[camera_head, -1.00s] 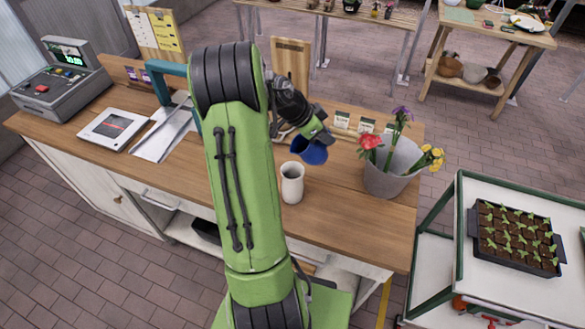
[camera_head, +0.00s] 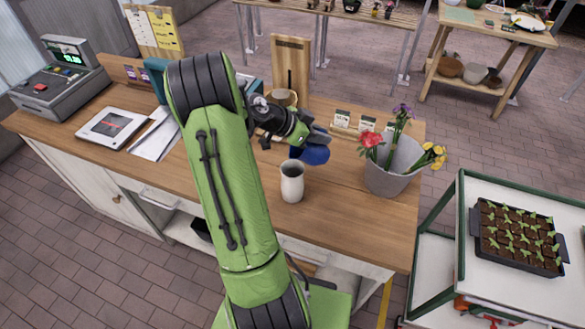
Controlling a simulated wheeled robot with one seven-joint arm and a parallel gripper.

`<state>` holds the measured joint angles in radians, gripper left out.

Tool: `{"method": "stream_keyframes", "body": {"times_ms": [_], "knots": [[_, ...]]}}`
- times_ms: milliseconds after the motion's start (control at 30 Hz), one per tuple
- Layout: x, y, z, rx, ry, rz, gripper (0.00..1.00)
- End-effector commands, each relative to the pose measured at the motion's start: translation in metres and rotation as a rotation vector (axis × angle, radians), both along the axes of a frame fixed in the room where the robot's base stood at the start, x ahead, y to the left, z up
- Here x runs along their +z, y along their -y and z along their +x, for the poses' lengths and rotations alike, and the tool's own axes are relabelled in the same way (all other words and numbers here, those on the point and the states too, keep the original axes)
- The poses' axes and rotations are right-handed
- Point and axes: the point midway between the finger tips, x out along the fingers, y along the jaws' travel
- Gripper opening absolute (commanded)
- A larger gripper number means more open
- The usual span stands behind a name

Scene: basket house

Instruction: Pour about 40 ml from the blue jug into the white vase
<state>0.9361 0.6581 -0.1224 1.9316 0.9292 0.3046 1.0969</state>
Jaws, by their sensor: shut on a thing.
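The white vase (camera_head: 292,184) stands upright on the wooden counter (camera_head: 345,232), its dark opening facing up. The blue jug (camera_head: 316,154) is just above and to the right of the vase's rim in the picture, and looks tilted. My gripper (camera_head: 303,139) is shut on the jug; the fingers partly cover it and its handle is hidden. I cannot see the jug's spout clearly or any liquid, and cannot tell the level inside the vase.
A grey bucket of flowers (camera_head: 388,178) stands right of the jug. Small label cards (camera_head: 367,124) stand behind it. A beige cup (camera_head: 284,97) and an upright wooden board (camera_head: 291,60) are behind my arm. A register (camera_head: 62,78) and scale (camera_head: 110,127) are at left. The front counter is clear.

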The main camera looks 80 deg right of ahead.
Motion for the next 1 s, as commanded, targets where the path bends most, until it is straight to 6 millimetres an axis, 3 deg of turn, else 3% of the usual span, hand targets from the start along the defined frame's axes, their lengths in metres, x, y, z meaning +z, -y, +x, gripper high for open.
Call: {"method": "stream_keyframes", "body": {"times_ms": [533,1000], "knots": [[0.011,-0.004,0.006,0.000,-0.101,-0.070,0.00],[0.011,0.001,-0.001,-0.002,-0.111,-0.077,0.00]]}}
